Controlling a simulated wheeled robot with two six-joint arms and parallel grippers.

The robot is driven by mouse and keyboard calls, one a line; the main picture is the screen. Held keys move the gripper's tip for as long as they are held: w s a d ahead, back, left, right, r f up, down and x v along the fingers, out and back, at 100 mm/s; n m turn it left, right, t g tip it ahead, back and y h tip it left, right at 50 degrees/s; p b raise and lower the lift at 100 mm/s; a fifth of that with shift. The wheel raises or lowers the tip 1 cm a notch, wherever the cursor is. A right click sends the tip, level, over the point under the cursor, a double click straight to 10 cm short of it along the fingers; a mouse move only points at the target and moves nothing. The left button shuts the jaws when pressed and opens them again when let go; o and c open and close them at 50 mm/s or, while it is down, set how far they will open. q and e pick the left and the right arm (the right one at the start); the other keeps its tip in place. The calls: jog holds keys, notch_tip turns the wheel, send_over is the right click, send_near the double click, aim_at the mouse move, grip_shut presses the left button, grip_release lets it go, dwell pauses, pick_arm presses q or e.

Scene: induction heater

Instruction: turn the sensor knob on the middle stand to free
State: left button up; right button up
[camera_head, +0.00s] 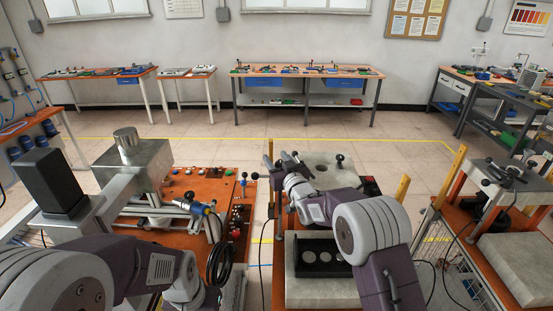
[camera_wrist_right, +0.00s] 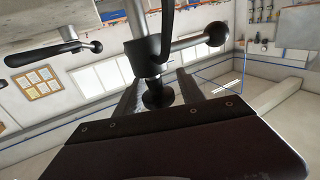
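The middle stand (camera_head: 283,255) has an orange base, a pale block on top and black-tipped levers. My right gripper (camera_head: 285,162) reaches to the left side of its top; its fingers are small in the head view. In the right wrist view, my right gripper (camera_wrist_right: 158,88) has its two grey fingers apart. A small black knob (camera_wrist_right: 157,94) shows between them, below a black clamp on a metal rod; I cannot tell whether they touch it. This looks like the sensor knob, but its setting is not readable.
A ball-ended lever (camera_wrist_right: 195,42) crosses right of the rod, and another black lever (camera_wrist_right: 50,52) hangs at left, both close to my right gripper. In the head view, a left stand (camera_head: 212,190) and a right stand (camera_head: 500,215) flank the middle one. Open floor lies behind.

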grip_shut()
jog(key=shift+y, duration=0.3)
jog(key=n+g+y+b, duration=0.1)
jog(key=n+g+y, duration=0.1)
jog(key=n+g+y+b, duration=0.2)
jog(key=s+a+n+g+y+b, duration=0.1)
jog(key=n+y+b, duration=0.1)
jog(key=y, duration=0.1)
jog(key=shift+g, duration=0.4)
jog(key=shift+r, duration=0.1)
